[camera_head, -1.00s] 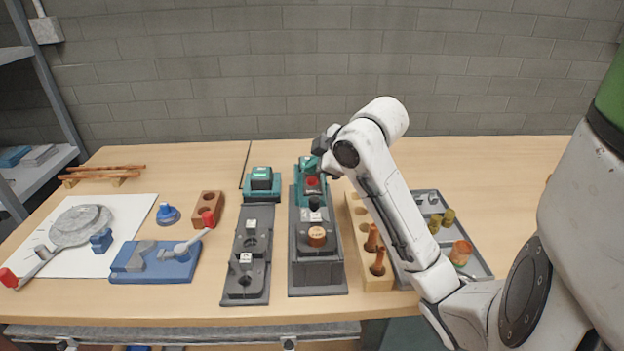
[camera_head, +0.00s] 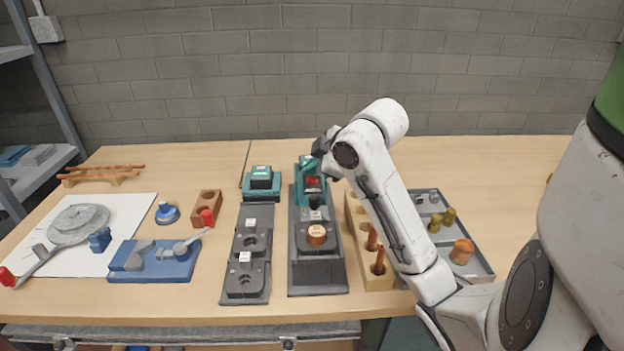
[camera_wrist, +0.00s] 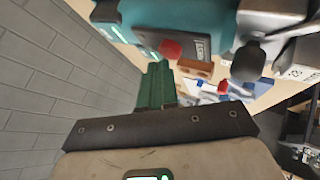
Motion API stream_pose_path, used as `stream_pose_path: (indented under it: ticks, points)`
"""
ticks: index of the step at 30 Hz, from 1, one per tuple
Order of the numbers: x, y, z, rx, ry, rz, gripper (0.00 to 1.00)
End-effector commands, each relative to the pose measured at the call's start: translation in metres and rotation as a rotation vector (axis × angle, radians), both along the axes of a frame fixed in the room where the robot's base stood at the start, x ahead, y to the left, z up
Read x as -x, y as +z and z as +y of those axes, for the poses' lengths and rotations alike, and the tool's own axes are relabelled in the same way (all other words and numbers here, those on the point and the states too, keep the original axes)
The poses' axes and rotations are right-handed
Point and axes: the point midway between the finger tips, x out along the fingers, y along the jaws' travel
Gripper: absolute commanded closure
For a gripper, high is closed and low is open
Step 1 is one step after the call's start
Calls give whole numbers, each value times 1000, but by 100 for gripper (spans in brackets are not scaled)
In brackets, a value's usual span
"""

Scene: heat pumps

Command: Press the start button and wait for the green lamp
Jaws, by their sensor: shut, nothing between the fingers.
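The teal control box (camera_head: 311,191) stands at the back of the right-hand dark fixture. In the wrist view, the red button (camera_wrist: 171,49) shows near the tips of my gripper (camera_wrist: 157,68). The green fingers are shut with nothing between them. In the head view, my gripper (camera_head: 306,166) is just above the box's back part, behind the button; I cannot tell whether it touches the box. Pale green marks (camera_wrist: 143,51) show on the box in the wrist view; I cannot tell whether a lamp is lit.
A black knob (camera_head: 314,202) and a copper-coloured part (camera_head: 317,235) sit on the same fixture. A second fixture (camera_head: 246,284) with a teal box (camera_head: 262,183) stands left. A wooden peg block (camera_head: 376,283) and grey tray (camera_head: 482,268) lie right, under my arm. The wall is behind.

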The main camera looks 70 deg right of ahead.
Motion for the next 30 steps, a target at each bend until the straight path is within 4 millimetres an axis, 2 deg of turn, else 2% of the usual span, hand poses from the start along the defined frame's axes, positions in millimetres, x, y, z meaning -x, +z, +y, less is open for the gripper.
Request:
stream_pose_path:
  ticks: [30]
  points:
    - [0,-8,0,-1,-1,1,100]
